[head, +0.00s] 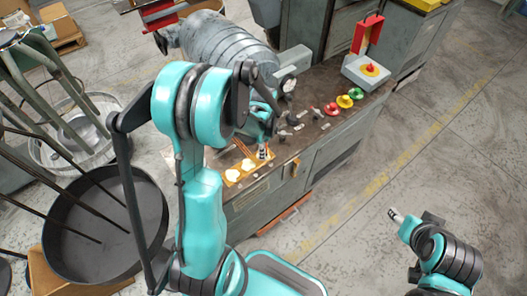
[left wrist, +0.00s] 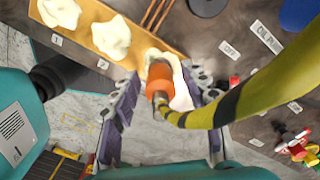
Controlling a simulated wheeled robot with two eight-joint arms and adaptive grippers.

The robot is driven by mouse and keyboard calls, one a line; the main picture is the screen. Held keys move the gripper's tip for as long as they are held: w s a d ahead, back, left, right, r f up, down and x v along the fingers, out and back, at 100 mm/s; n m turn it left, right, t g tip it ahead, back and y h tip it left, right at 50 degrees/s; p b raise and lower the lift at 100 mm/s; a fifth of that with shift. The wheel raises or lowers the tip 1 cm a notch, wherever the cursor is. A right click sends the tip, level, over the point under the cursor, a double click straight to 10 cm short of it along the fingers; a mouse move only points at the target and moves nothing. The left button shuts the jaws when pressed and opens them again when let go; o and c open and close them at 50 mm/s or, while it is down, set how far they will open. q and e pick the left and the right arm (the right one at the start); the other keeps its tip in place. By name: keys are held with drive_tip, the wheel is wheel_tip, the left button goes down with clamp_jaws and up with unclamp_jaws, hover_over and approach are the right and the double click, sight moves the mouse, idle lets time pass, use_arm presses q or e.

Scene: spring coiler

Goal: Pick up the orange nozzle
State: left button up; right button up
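The orange nozzle (left wrist: 159,78) shows in the left wrist view, at the edge of a yellow board with a white crumpled piece beside it. My left gripper (left wrist: 163,76) is open, with one finger on either side of the nozzle and gaps showing between. In the head view my left gripper (head: 262,153) is low over the bench by the board, and I cannot make out the nozzle there. My right gripper (head: 396,214) is off to the right above the floor, too small to read.
The yellow board (head: 229,187) holds white crumpled pieces at the bench's near edge. Red, yellow and green knobs (head: 344,101) and a red-topped box (head: 367,70) stand farther along the bench. Floor right of the bench is clear.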

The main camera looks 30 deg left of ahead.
use_arm(q)
clamp_jaws()
drive_tip(key=shift+r, duration=0.15)
drive_tip(key=shift+r, duration=0.2)
wheel_tip(320, 180, up, 4)
drive_tip(key=shift+r+p, duration=0.1)
drive_tip(key=shift+p, duration=1)
drive_tip(key=d+r+p, duration=0.2)
drive_tip(key=d+r, duration=0.4)
drive_tip(key=d, duration=0.5)
drive_tip(key=shift+w+d+p, duration=0.3)
drive_tip(key=shift+d, duration=0.05)
